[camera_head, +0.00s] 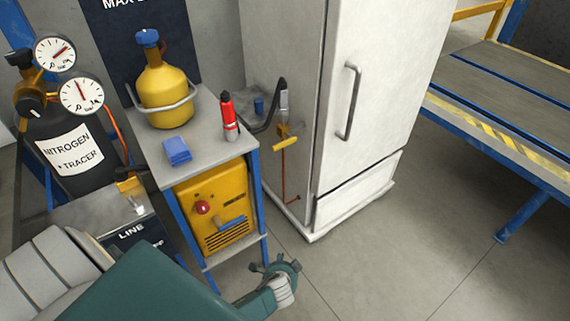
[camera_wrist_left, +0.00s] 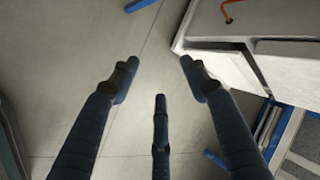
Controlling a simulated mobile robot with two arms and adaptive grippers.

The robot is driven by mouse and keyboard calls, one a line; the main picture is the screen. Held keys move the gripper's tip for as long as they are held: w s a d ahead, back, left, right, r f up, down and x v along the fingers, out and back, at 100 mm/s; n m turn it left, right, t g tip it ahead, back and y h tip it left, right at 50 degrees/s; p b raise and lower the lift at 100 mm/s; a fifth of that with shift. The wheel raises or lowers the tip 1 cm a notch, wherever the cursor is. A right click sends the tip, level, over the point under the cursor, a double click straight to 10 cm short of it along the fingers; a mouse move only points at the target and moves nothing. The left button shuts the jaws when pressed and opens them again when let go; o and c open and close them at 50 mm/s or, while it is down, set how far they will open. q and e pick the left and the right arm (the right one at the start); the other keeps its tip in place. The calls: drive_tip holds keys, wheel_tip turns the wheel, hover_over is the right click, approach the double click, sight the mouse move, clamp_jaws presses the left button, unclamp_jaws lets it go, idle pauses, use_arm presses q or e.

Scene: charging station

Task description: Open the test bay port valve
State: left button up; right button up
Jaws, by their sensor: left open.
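A yellow valve handle (camera_head: 286,143) with a brass body sits by the side of the white fridge, below a black hose end; a thin red line runs down from it. Another yellow handle (camera_head: 129,184) is on the fitting above the box marked LINE at the left. I cannot tell by a label which is the test bay port valve. My left gripper (camera_head: 276,268) is open and empty, low over the floor in front of the cart and below both handles. Its spread dark fingers (camera_wrist_left: 158,85) show in the left wrist view with floor beyond. My right gripper is not in view.
The white fridge (camera_head: 385,85) stands behind my left gripper. A nitrogen tank (camera_head: 70,150) is left, a blue-framed bench (camera_head: 500,95) right. Floor between is clear.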

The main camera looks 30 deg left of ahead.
use_arm(q)
drive_tip(key=w+a+r+m+t+y+b, duration=0.1)
drive_tip(key=w+r+b, duration=0.2)
drive_tip(key=w, duration=0.3)
drive_tip(key=w+a+r+t+y+b, duration=0.2)
drive_tip(key=w+r+b, duration=0.1)
drive_tip(key=w+r, duration=0.15)
drive_tip(key=n+t+y+b, duration=0.25)
drive_tip(key=y+b, duration=0.35)
drive_tip(key=b, duration=0.4)
approach(281, 148)
drive_tip(key=shift+m+t, duration=0.35)
drive_tip(key=x, duration=0.4)
drive_tip(key=b+x, duration=0.1)
drive_tip(key=x, duration=0.4)
drive_tip(key=shift+a+f, duration=0.1)
drive_tip(key=shift+f, duration=0.1)
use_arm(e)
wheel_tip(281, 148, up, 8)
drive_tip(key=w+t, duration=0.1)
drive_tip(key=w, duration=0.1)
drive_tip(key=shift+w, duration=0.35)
use_arm(q)
drive_tip(key=shift+s, duration=0.1)
clamp_jaws()
